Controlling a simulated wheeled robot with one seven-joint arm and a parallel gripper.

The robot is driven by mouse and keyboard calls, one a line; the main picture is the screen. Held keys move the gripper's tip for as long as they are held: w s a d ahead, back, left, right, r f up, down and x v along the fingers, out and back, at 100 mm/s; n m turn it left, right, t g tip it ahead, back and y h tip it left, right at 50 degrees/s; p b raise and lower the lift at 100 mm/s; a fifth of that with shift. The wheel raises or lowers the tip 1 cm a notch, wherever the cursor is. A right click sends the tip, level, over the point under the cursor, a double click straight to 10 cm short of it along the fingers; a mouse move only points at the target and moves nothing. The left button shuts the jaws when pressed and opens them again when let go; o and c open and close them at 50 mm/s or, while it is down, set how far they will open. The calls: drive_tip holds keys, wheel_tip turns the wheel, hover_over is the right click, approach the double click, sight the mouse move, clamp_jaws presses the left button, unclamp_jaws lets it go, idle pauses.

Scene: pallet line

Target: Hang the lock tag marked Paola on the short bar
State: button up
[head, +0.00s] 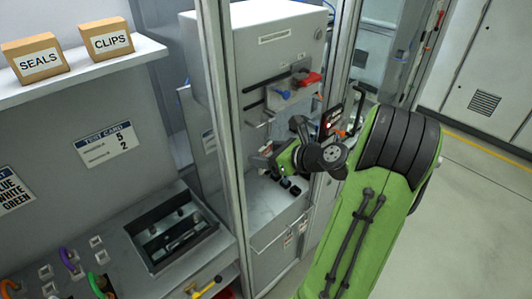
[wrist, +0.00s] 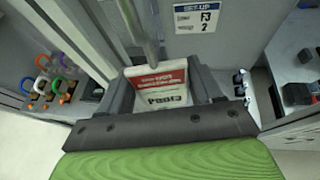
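A red and white lock tag (wrist: 160,88) stands between the two dark fingers of my gripper (wrist: 162,92) in the wrist view. Its lower lettering seems to read Paola, though it is small. The fingers sit against both sides of the tag, so my gripper is shut on it. A grey metal bar (wrist: 138,28) rises just behind the tag in the wrist view. I cannot tell which bar is the short one.
A machine cabinet (head: 270,48) carries a blue part (head: 284,94) and a red part (head: 308,79). A grey frame post (head: 226,120) stands left of it. A workbench (head: 140,225) with coloured hooks is at lower left. The floor (head: 470,200) at right is clear.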

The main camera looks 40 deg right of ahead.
drive_tip(key=o, duration=0.4)
drive_tip(key=p+v, duration=0.1)
drive_tip(key=v, duration=1.4)
drive_tip(key=shift+s+r, duration=0.25)
drive_tip(key=shift+s, duration=0.05)
